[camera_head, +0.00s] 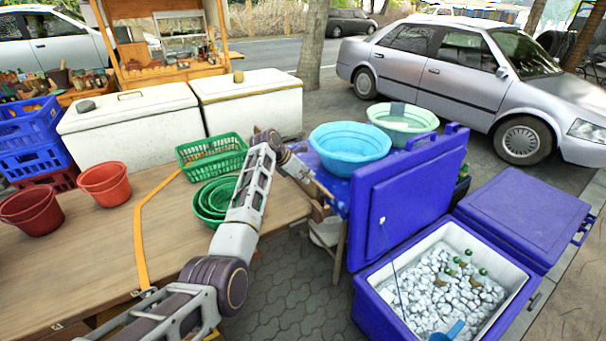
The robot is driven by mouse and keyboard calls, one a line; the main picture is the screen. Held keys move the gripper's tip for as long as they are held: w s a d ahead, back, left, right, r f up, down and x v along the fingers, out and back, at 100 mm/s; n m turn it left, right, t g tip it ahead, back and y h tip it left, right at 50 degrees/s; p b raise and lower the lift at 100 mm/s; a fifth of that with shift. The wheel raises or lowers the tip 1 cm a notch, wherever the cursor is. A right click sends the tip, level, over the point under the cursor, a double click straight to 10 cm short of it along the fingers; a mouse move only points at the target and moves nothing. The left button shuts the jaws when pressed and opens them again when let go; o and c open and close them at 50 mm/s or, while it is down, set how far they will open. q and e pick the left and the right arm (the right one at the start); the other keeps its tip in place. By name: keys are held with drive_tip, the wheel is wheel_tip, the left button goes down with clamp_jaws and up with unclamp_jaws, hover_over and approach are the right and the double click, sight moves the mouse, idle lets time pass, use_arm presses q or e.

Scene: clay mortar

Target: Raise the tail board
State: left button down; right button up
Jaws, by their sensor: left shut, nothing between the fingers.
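My left arm reaches in from the bottom left, over the wooden deck (95,250), and bends down to the right. My left gripper (330,205) is small in view at the deck's right end; it is shut and empty. Wooden pieces show close to it, with an upright wooden leg (340,250) below. I cannot tell which piece is the tail board, or whether the gripper touches it; my wrist and the blue cooler lid hide part of that spot. My right gripper is not in view.
A blue cooler (378,307) of ice and bottles stands open at right, its raised lid (405,200) near my gripper. Blue (350,142) and pale green (402,115) basins stand behind. Green baskets (212,150) and red buckets (105,180) sit on the deck. Paving (300,300) lies between.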

use_arm(q)
drive_tip(key=shift+v, duration=1.1)
drive_tip(key=shift+a+f, duration=0.1)
